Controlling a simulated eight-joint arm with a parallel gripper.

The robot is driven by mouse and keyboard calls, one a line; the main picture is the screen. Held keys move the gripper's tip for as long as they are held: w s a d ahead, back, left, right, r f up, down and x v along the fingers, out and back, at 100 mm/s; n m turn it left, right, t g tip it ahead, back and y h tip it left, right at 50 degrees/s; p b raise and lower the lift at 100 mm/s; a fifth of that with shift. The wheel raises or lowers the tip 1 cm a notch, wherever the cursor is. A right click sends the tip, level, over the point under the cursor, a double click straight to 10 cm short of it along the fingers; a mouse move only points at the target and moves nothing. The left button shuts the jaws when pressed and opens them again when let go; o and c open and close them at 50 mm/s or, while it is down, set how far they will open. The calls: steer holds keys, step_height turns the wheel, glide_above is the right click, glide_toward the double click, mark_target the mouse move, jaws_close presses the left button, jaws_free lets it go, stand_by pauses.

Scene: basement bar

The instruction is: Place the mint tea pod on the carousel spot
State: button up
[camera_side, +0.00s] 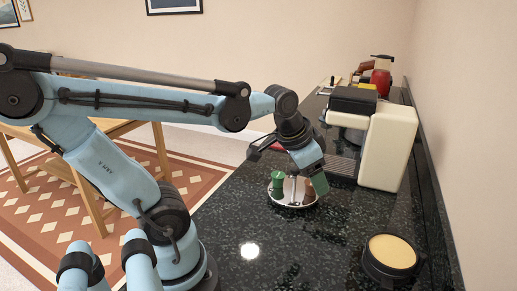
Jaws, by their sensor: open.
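A green pod (277,182), which looks like the mint tea pod, stands upright on the left part of a round, shiny silver plate (292,204), which looks like the carousel. A brownish shape (307,189) shows on the right part of the plate; I cannot tell whether it is another pod or a reflection. My gripper (312,172) points down over the plate's right side, open, to the right of the green pod and apart from it. A muted green patch at its lower end is too small to identify. The marked carousel spot cannot be made out.
A cream and black coffee machine (388,147) stands right behind the plate. A round dark container with a tan top (391,252) sits at the front right. A red item (381,82) is at the far end. The dark counter (310,250) is clear in front.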

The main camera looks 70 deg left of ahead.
steer(key=shift+n+t+h, duration=0.4)
steer(key=shift+n+t, duration=0.1)
steer(key=shift+t, duration=0.4)
steer(key=d, duration=0.1)
steer(key=s+d+f, duration=0.1)
steer(key=d, duration=0.2)
steer(key=shift+s+d+f, duration=0.25)
steer(key=shift+s+d, duration=0.1)
